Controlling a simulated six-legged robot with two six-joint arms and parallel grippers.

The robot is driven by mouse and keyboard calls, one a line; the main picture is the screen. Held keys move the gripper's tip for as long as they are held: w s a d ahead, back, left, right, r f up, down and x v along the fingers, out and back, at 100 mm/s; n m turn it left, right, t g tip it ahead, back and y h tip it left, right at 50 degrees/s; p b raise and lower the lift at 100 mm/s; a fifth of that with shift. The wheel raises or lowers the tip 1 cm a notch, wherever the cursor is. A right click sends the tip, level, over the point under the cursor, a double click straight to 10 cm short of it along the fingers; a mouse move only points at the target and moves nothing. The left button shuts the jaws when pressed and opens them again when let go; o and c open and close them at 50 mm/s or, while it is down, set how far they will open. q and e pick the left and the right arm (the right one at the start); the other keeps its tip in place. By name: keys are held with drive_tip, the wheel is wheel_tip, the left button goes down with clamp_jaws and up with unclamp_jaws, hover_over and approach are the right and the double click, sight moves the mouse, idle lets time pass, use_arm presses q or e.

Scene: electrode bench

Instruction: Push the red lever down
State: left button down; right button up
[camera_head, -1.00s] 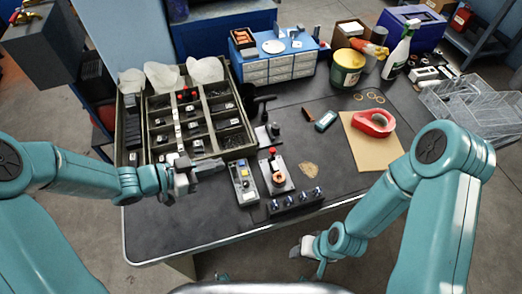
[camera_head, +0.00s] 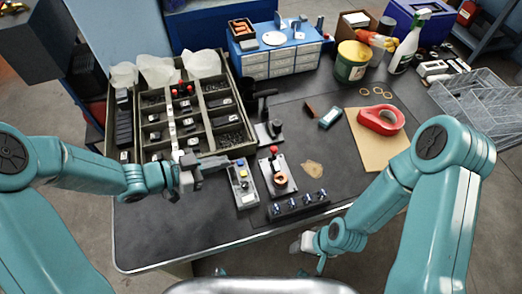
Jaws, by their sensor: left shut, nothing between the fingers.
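The red lever's round knob (camera_head: 273,150) stands up at the far end of a small light-grey plate (camera_head: 268,177) on the bench. A copper-coloured ring part (camera_head: 280,178) sits on the same plate, nearer to me. My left gripper (camera_head: 221,162) is shut and empty. It points right, left of the lever and apart from it, beside the far end of a grey box with a yellow button (camera_head: 243,172). My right gripper (camera_head: 301,243) hangs low in front of the bench's near edge, mostly hidden by its wrist; its fingers are unclear.
A compartment tray (camera_head: 250,143) of small parts lies behind my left gripper. A black stand (camera_head: 275,133) is just behind the lever. A dark block with several knobs (camera_head: 298,205) lies in front of it. The front-left bench top is clear.

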sight(271, 150)
use_arm(q)
drive_tip(key=p+x, duration=0.1)
drive_tip(key=x, duration=1.1)
drive_tip(key=shift+w+f, duration=0.15)
drive_tip(key=shift+w, duration=0.05)
drive_tip(key=shift+d, duration=0.3)
drive_tip(key=shift+w+f, duration=0.1)
drive_tip(key=shift+w, duration=0.05)
